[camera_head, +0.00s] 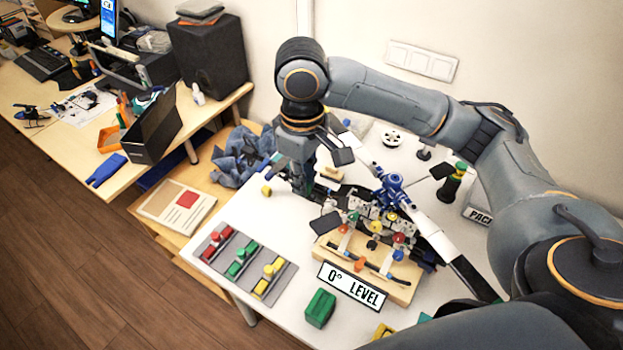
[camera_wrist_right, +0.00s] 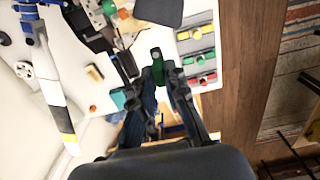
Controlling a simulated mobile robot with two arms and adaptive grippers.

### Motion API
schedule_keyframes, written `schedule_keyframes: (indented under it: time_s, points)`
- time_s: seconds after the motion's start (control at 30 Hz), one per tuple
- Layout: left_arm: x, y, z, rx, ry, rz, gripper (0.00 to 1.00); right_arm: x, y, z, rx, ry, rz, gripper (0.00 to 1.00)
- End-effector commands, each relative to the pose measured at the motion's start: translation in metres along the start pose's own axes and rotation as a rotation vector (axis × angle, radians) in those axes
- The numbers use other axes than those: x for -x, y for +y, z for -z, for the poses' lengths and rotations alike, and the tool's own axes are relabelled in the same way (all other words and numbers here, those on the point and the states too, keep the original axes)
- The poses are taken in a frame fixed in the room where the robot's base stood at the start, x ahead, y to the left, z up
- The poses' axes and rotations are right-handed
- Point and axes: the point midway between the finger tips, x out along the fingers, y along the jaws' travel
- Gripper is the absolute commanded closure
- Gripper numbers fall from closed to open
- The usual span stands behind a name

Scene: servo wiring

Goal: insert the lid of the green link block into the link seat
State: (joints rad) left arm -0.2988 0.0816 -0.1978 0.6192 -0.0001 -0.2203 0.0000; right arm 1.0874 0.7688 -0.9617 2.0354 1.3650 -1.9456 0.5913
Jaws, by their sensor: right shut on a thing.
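My right gripper (camera_head: 303,186) hangs pointing down over the white table, behind the wooden stand. A green block (camera_head: 320,308) sits near the front edge of the table, apart from the gripper. Another green part (camera_head: 242,260) lies on the grey tray between a red and a yellow one. I cannot tell which part is the link seat. My left gripper is out of view.
The wooden stand (camera_head: 400,290) holds a linkage with coloured knobs, behind a "0° LEVEL" sign (camera_head: 351,286). The grey tray (camera_head: 278,289) is at the front left. A blue cloth (camera_head: 243,158) lies to the left of the gripper. Dark parts crowd the table right of the gripper.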

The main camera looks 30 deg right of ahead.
Motion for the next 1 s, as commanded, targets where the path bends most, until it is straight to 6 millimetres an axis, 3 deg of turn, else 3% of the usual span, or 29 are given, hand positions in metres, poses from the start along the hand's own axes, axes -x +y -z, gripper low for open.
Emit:
schedule_keyframes:
  time_s: [0.17, 0.33, 0.6, 0.8, 1.0]
  points:
    - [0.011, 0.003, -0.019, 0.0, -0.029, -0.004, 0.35, -0.022, 0.04, 0.013, -0.006, -0.006, 0.001, 1.0]
    - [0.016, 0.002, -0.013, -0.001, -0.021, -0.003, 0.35, -0.051, 0.062, 0.022, -0.003, -0.003, 0.0, 1.0]
    - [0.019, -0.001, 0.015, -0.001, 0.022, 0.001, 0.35, -0.071, 0.077, 0.028, -0.002, -0.002, 0.0, 1.0]
    - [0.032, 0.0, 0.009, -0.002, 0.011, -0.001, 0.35, -0.098, 0.08, 0.028, 0.001, -0.002, 0.0, 1.0]
    - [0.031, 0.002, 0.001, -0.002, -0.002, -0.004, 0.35, -0.106, 0.08, 0.028, 0.002, 0.001, -0.001, 1.0]
